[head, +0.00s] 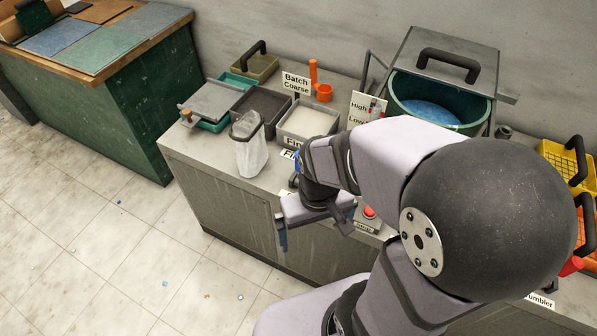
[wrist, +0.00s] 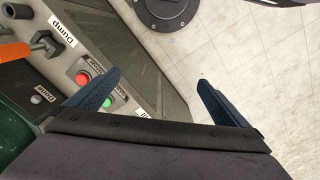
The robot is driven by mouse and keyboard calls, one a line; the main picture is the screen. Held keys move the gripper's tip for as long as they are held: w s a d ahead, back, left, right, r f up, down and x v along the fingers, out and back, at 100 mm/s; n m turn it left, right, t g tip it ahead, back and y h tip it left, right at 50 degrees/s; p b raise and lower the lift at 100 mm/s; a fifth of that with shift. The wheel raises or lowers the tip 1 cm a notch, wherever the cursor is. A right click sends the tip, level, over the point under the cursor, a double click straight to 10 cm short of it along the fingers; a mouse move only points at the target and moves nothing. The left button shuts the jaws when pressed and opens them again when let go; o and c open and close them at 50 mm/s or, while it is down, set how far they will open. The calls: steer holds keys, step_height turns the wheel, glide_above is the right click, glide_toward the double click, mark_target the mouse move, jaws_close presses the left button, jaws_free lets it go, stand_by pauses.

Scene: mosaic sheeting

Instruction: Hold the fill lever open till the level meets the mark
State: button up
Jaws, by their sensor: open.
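My gripper (head: 310,225) is over the front edge of the grey counter, open and empty. In the wrist view its two blue fingers (wrist: 160,82) are wide apart, with floor between them. A green tub (head: 480,122) at the back right holds blue liquid (head: 428,112). A white card (head: 359,104) marked High and Low stands left of the tub. No level mark is clear.
Yellow and orange baskets stand right. The floor in front is open.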

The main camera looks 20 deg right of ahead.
steer(key=shift+d+r, duration=0.1)
steer(key=shift+r, duration=0.05)
steer(key=c, duration=0.8)
steer(key=shift+s+d+f+p, duration=0.1)
steer(key=shift+s+f+p, duration=0.1)
steer(key=shift+s+p, duration=0.1)
steer(key=c, duration=0.6)
steer(key=w+d+f+m+g+p, duration=0.1)
steer(key=w+d+f, duration=0.15)
steer(key=w, duration=0.55)
steer(key=w+d+f+m+g+p, duration=0.1)
steer(key=w+f+p, duration=0.15)
steer(key=w, duration=0.45)
steer(key=w+r+t, duration=0.1)
steer(key=w+r, duration=0.1)
steer(key=w, duration=0.2)
steer(key=w+d+r+m, duration=0.1)
steer(key=w+r, duration=0.1)
steer(key=w, duration=0.2)
steer(key=w+r+m+t+b, duration=0.1)
steer(key=w+r, duration=0.1)
steer(key=w, duration=0.2)
steer(key=shift+d+t, duration=0.2)
steer(key=shift+t, duration=0.1)
steer(key=shift+s+f+m, duration=0.1)
steer(key=shift+s+m, duration=0.35)
steer(key=shift+m, duration=0.15)
steer(key=shift+s+m, duration=0.15)
steer(key=shift+m, duration=0.25)
